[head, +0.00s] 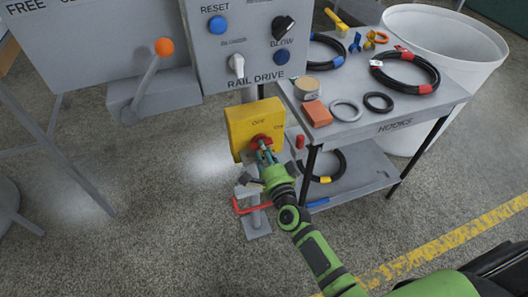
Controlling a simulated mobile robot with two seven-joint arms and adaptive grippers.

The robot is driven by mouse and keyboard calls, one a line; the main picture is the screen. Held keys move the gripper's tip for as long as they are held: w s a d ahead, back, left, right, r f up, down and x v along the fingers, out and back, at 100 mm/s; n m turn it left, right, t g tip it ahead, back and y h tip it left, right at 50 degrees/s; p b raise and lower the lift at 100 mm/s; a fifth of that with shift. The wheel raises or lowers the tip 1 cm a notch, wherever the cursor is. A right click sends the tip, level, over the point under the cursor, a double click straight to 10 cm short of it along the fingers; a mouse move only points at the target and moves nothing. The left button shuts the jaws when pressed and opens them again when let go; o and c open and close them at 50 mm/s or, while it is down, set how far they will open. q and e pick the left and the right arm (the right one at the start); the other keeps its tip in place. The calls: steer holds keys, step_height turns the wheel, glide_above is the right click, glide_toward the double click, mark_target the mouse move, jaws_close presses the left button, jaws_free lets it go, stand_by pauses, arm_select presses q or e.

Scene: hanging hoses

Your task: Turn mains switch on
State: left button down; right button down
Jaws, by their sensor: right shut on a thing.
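The mains switch is a yellow box (240,118) on a grey post, below the panel. It has "OFF" lettering near its top and more lettering at the right that looks like "ON". Its red rotary knob (260,139) sits low on the front face. My right gripper (264,152), on the green arm from the lower right, is at the knob and shut on it. The fingers partly cover the knob, so its exact angle is hard to read. My left gripper is out of view.
Above is the grey "RAIL DRIVE" panel (213,62) with buttons and knobs. At left is a lever with an orange ball (164,47). Close at right stands a grey "HOOKS" table (440,104) with hoses and rings. Behind it is a white bin (470,45).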

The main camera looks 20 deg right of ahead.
steer(key=shift+m, duration=0.6)
steer(key=c, duration=1.1)
jaws_free()
steer(key=s, duration=1.2)
steer(key=shift+d, duration=0.15)
